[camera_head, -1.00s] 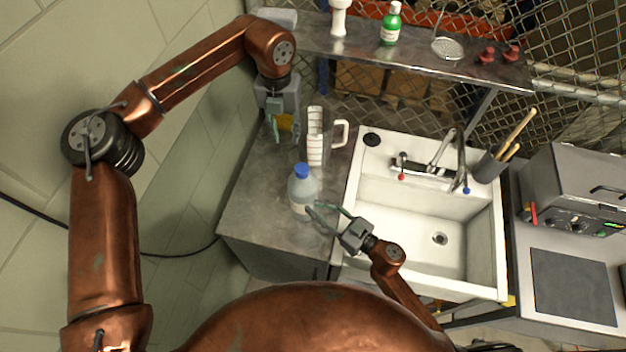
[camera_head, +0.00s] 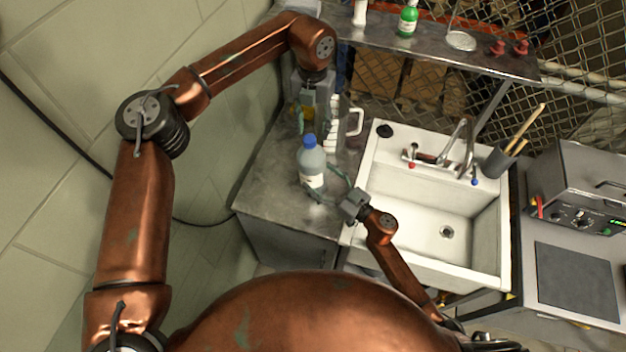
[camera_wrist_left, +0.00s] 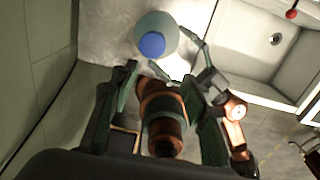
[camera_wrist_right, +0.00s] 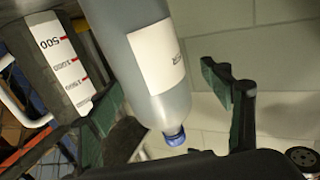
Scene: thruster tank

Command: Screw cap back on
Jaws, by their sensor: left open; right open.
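A pale translucent bottle (camera_head: 311,171) with a white label stands upright on the metal counter. Its blue cap (camera_head: 309,141) sits at the top of the neck; how tight it is cannot be told. My right gripper (camera_head: 328,190) is open, low beside the bottle, its fingers to either side. In the right wrist view the bottle (camera_wrist_right: 182,104) and cap (camera_wrist_right: 174,137) show between the spread fingers. My left gripper (camera_head: 313,122) is open and empty, pointing down behind the bottle. In the left wrist view the cap (camera_wrist_left: 152,44) lies beyond its fingertips.
A white sink (camera_head: 432,210) is to the right. A shelf (camera_head: 430,52) runs above the back.

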